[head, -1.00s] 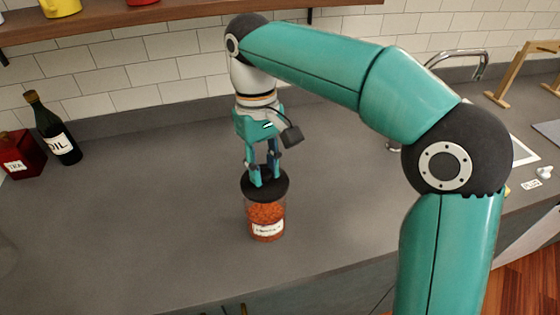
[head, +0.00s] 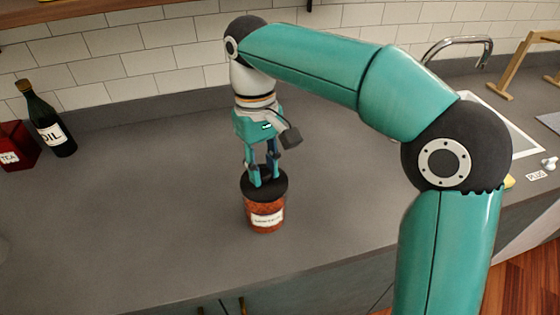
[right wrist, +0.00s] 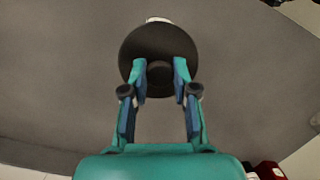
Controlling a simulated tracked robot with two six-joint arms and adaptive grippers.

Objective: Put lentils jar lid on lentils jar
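The lentils jar (head: 265,218) is a clear round jar with orange-red contents and a white label. It stands upright on the grey counter, and the wrist view shows only a white bit of it (right wrist: 158,20). The lentils jar lid (head: 279,188) is a black disc with a central knob, level over the jar mouth. It appears to meet the rim, but I cannot see whether it is fully seated. My left gripper is not in view.
A dark oil bottle (head: 48,122) and a red tea box (head: 17,146) stand at the left. A faucet (head: 462,42) and sink are at the back right, with a wooden stand (head: 515,65). The counter around the jar is clear.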

